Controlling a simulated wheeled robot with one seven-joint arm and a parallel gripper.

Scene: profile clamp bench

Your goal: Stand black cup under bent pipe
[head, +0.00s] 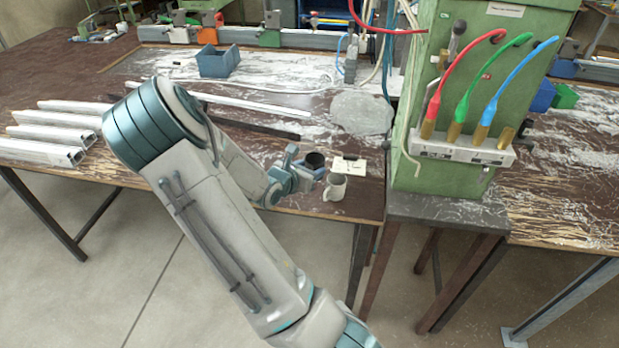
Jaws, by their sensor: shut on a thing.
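The black cup (315,159) is small, dark and upright at the front right of the left bench. My gripper (304,168) is shut on it from the left; its fingers hide part of the cup. I cannot tell whether the cup's base touches the bench. A short bare brass pipe (506,138), which looks like the bent pipe, sticks out at the right end of the grey bar on the green machine. The cup is well to the left of it.
A pale grey mug (335,187) stands just in front of the cup, near the bench edge. A small white card (350,165) lies right of the cup. Red, green and blue hoses (520,85) run to brass fittings. White profiles (50,135) lie at left.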

